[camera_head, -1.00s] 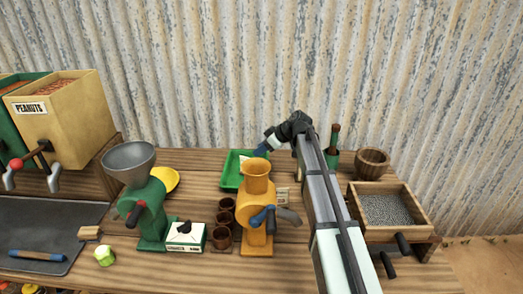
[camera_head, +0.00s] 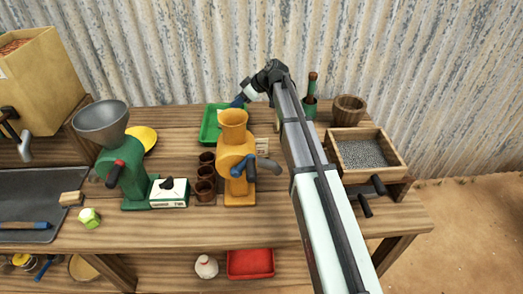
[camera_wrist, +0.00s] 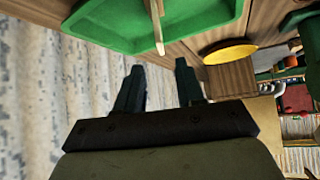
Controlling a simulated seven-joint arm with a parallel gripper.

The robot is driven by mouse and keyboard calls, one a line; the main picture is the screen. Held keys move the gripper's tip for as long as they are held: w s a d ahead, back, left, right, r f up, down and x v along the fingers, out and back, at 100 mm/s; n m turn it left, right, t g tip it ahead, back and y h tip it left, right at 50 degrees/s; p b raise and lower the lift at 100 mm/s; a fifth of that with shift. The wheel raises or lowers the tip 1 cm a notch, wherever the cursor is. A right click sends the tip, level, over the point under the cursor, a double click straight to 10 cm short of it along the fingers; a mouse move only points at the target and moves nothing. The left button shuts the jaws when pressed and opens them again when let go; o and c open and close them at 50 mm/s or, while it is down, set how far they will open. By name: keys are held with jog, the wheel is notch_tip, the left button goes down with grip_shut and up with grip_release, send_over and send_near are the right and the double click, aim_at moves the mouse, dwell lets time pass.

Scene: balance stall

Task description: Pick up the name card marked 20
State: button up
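No card with a readable 20 shows. A small pale card (camera_head: 262,146) stands behind the orange grinder in the head view; its marking is too small to read. In the wrist view a thin cream strip (camera_wrist: 156,25), perhaps a card seen edge-on, crosses the near edge of the green tray (camera_wrist: 95,28). The tray also shows in the head view (camera_head: 207,131). My gripper (camera_wrist: 160,82) is open and empty, its two fingers apart, near the tray's edge. In the head view my gripper (camera_head: 238,102) is above the tray's back right.
The orange grinder (camera_head: 234,160) stands in front of the tray, with brown cups (camera_head: 206,172) beside it. A green grinder (camera_head: 132,180) and yellow plate (camera_head: 147,136) are left. A wooden box of grey grains (camera_head: 340,160) stands right. The corrugated wall (camera_wrist: 35,90) is close behind.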

dwell(0.3)
notch_tip(320, 180, up, 4)
jog(key=s+a+r, duration=0.1)
jog(key=n+g+h, duration=0.4)
jog(key=n+h, duration=0.1)
jog(key=h, duration=0.2)
send_over(260, 145)
jog(key=d, duration=0.2)
jog(key=shift+w+a+f, duration=0.1)
jog(key=shift+w+f, duration=0.05)
jog(key=shift+f, duration=0.75)
jog(key=shift+y, duration=0.3)
jog(key=shift+a+f, duration=0.3)
jog(key=shift+f, duration=1.85)
jog(key=shift+a+f, duration=0.25)
jog(key=shift+f, duration=1.9)
jog(key=shift+a+f, duration=0.3)
jog(key=shift+f, duration=1.85)
jog(key=shift+c, duration=0.4)
